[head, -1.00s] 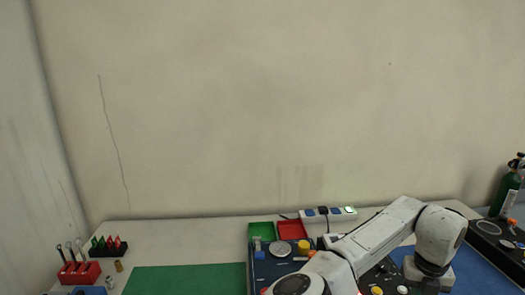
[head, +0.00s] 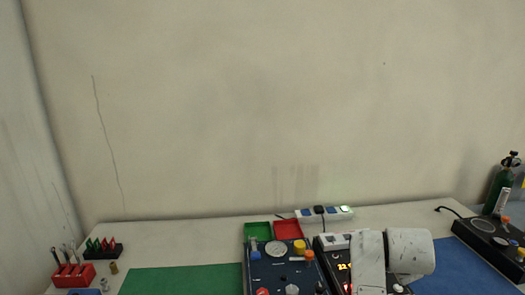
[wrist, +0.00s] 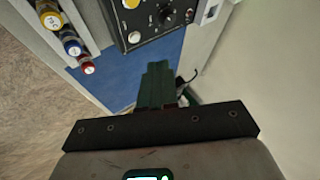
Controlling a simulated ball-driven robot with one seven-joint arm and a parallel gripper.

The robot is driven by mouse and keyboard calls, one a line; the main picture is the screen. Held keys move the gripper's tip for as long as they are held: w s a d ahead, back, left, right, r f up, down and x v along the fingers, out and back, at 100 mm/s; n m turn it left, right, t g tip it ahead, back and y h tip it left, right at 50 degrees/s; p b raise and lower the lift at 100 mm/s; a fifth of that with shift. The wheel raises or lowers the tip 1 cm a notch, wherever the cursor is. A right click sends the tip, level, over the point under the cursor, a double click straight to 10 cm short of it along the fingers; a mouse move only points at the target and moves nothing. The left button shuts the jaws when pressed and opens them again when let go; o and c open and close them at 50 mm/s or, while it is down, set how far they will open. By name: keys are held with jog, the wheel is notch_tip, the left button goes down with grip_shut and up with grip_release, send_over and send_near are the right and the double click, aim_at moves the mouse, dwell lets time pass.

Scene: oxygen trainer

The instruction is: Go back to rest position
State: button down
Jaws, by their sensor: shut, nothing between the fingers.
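My gripper (wrist: 157,70) shows in the wrist view as two dark green fingers closed together, with nothing between them. It points over a blue surface (wrist: 138,62) and touches nothing that I can see. In the head view only links of my arm show, at the lower right above the bench; the gripper itself is out of that view.
A black control panel (head: 283,270) and red and green trays (head: 287,229) sit on the bench (head: 190,228). A black unit (head: 492,240) and green cylinder (head: 499,187) stand at right. A red tool rack (head: 73,275) is at left. The green mat (head: 180,280) is clear.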

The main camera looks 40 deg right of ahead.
jog(key=a+f+n+t+y, duration=0.1)
jog(key=a+f+n, duration=0.2)
jog(key=a+n, duration=0.3)
jog(key=w+a+f+n+y, duration=0.1)
jog(key=a+f+n+y, duration=0.1)
jog(key=a+f+n, duration=0.2)
jog(key=w+a+f+n+t+y, duration=0.1)
jog(key=a+f+n, duration=0.2)
jog(key=a+n, duration=0.5)
jog(key=shift+a+f+t+y, duration=0.15)
jog(key=shift+a+t+y, duration=0.2)
jog(key=shift+a, duration=1.5)
jog(key=s+a+f+n+y, duration=0.35)
jog(key=a+n, duration=0.25)
jog(key=a, duration=0.4)
jog(key=s+d+f+m+g+b, duration=0.1)
jog(key=s+d+f+g, duration=0.1)
jog(key=s+f+g, duration=0.2)
jog(key=s+f, duration=0.3)
jog(key=s, duration=0.3)
jog(key=shift+s+f+g+h+b, duration=0.2)
jog(key=shift+f+g+h+b, duration=0.1)
jog(key=shift+g+h, duration=0.1)
jog(key=c, duration=1.9)
grip_release()
